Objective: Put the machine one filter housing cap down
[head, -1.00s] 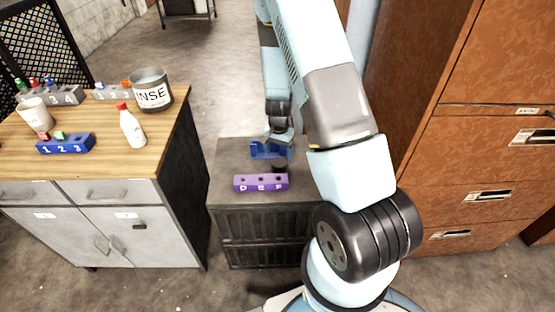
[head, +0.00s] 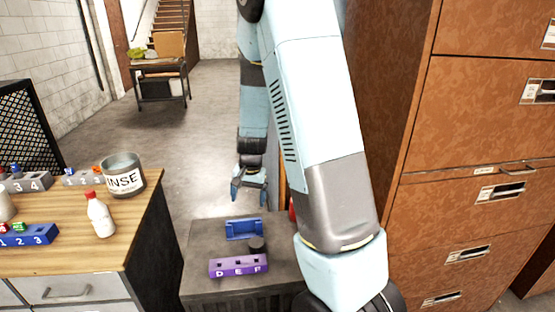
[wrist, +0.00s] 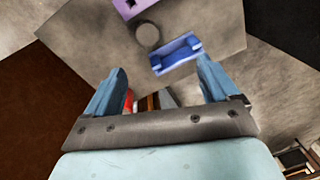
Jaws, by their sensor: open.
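A dark round piece, which looks like the filter housing cap (head: 256,244), sits on the dark cabinet top between a blue cradle (head: 243,229) and a purple block marked D E F (head: 239,266). In the wrist view the cap (wrist: 148,36) is a grey disc beside the blue cradle (wrist: 177,54), with the purple block (wrist: 132,7) at the top edge. My gripper (head: 249,201) is open and empty, raised clear of the cradle and cap. In the wrist view, its fingers (wrist: 159,78) stand wide apart with nothing between them.
A wooden bench (head: 90,242) on the left holds a RINSE pot (head: 123,178), a white bottle (head: 100,217) and numbered blocks. A tall brown filing cabinet (head: 470,130) stands close on the right. Open floor lies behind the dark cabinet (head: 203,262).

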